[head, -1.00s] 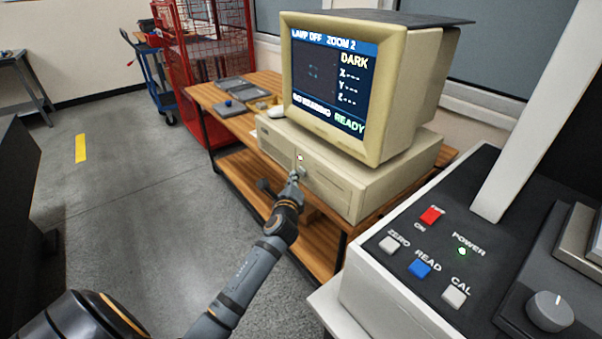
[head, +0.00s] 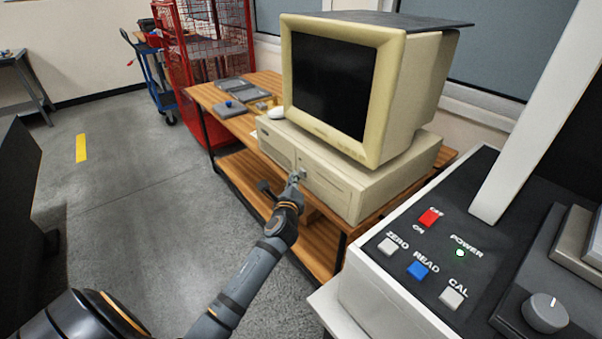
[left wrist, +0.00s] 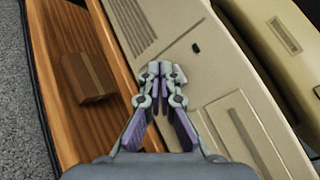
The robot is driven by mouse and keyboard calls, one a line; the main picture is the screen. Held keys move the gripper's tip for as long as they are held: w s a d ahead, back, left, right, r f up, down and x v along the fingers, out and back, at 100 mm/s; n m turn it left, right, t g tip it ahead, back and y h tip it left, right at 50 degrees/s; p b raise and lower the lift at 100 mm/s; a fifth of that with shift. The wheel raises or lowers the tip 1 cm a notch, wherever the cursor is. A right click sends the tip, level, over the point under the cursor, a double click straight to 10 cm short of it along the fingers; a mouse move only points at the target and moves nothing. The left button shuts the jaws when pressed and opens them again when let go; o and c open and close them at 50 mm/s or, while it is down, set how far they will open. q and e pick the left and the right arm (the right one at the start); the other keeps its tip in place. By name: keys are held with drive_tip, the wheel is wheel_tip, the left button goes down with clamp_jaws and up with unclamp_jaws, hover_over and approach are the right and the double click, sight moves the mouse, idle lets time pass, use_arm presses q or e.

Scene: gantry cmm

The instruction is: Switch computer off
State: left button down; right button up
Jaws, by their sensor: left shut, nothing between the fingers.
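The beige computer (head: 338,178) lies flat on the wooden table, and the CRT monitor (head: 333,82) stands on it with a black screen. No green light shows on the computer's front. My left gripper (head: 299,174) is shut and empty, its tips at the computer's front panel. In the left wrist view the shut fingertips (left wrist: 160,70) lie over the beige front (left wrist: 185,45), near a small dark button-like spot (left wrist: 196,47). I cannot tell whether they touch the panel. My right gripper is not in view.
The wooden table (head: 200,95) carries grey trays (head: 235,88) and a mouse (head: 276,113). A machine's control panel (head: 395,284) with a red switch (head: 429,218) and lit power light stands at the right. A red cage (head: 180,75) is behind. Floor at left is open.

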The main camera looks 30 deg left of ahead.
use_arm(q)
drive_tip(key=s+a+p, duration=0.1)
drive_tip(key=s+a, duration=0.1)
drive_tip(key=s, duration=0.3)
drive_tip(key=shift+s+a, duration=0.15)
drive_tip(key=shift+s, duration=0.15)
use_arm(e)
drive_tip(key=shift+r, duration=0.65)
